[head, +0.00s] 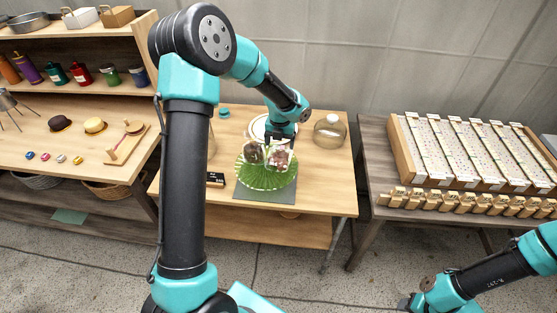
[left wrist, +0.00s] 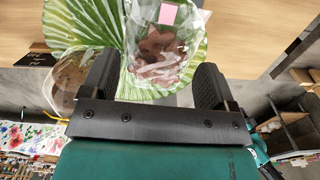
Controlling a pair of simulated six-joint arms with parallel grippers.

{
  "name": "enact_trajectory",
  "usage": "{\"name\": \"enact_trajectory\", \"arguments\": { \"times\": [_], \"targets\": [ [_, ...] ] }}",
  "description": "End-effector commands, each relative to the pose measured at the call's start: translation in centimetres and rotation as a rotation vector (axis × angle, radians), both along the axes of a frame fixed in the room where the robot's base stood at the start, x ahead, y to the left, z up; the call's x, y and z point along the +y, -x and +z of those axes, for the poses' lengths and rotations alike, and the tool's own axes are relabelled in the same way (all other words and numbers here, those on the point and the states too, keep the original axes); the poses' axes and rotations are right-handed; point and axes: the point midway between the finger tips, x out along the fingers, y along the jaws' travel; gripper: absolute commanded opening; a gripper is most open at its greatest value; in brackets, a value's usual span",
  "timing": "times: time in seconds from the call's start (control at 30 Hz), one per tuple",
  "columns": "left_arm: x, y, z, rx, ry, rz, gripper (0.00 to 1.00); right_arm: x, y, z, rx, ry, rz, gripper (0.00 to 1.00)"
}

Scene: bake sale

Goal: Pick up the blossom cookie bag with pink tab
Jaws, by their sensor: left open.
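The clear cookie bag with the pink tab (left wrist: 160,45) stands on a green leaf-shaped plate (head: 262,180). It shows in the head view as the right bag of two (head: 280,157). My left gripper (head: 279,136) is open and close above this bag. In the left wrist view the bag lies between the two black fingers (left wrist: 155,70), with gaps on both sides. A second clear bag (head: 252,153) with darker contents stands to its left and also shows in the left wrist view (left wrist: 67,82). My right gripper (head: 408,302) is low at the bottom right; its fingers are unclear.
A glass jar (head: 329,132) stands right of the bags on the wooden table (head: 325,180). A small black sign (head: 215,179) stands left of the plate. A shelf with tins is at far left, and a rack table (head: 400,150) at right.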

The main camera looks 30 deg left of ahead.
Motion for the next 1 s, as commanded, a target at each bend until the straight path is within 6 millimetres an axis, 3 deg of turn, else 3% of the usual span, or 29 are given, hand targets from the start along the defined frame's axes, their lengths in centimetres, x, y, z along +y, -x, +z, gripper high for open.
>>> {"name": "enact_trajectory", "arguments": {
  "times": [0.47,1.0],
  "targets": [
    [-0.3,0.6,-4.9,0.001,0.0,0.001,0.81,0.0,0.0,0.0,0.0,0.0,0.0,0.43],
    [-0.4,0.6,-5.2,0.0,0.0,0.0,0.8,0.0,0.0,0.0,0.0,0.0,0.0,0.43]
  ]
}}
